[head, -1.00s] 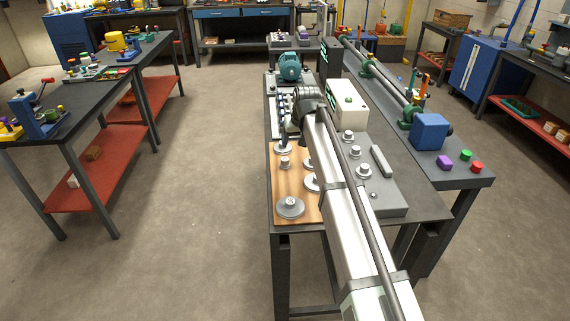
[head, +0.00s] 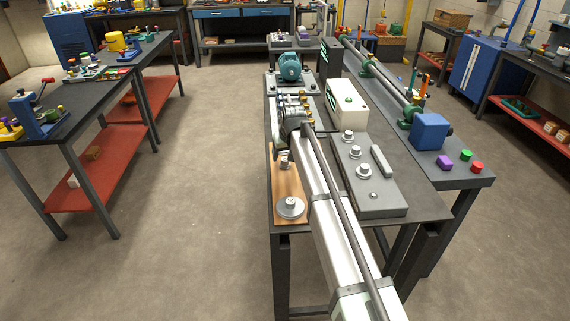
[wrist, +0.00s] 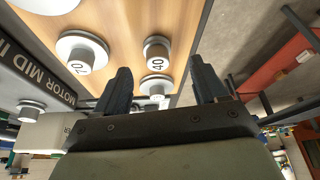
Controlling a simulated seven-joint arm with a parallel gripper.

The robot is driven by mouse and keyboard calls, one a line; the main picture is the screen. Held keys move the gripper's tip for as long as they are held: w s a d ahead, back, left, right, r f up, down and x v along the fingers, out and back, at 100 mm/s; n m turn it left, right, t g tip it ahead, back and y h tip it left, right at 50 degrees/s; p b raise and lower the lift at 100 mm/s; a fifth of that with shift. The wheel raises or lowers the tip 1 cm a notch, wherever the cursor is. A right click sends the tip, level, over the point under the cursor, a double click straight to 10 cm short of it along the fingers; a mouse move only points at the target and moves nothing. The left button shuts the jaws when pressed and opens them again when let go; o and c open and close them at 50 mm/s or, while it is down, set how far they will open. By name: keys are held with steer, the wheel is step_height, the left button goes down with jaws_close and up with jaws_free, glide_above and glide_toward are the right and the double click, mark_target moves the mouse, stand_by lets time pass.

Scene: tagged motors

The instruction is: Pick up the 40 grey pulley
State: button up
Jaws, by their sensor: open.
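The 40 grey pulley (wrist: 157,53) is a small cylinder marked 40 on a wooden board (wrist: 125,20) in the wrist view. My gripper (wrist: 163,82) is open, its two dark fingers apart, and the pulley shows beyond and between the fingertips, not held. In the head view my gripper (head: 287,152) is above the wooden board, over a small grey pulley (head: 285,164) whose label I cannot read. A wider pulley marked 70 (wrist: 80,52) stands to the left of the 40 one in the wrist view.
Another grey pulley (wrist: 157,87) sits near the fingers. A large round pulley (head: 291,207) lies at the board's near end. A grey block with several knobs (head: 372,180) and a white box (head: 346,105) stand to the right. Open floor lies left of the bench.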

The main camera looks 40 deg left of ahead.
mark_target(285, 159)
steer(key=x, duration=0.5)
steer(key=shift+w, duration=0.25)
steer(key=c, duration=1.2)
steer(key=shift+o, duration=0.2)
steer(key=shift+r, duration=0.15)
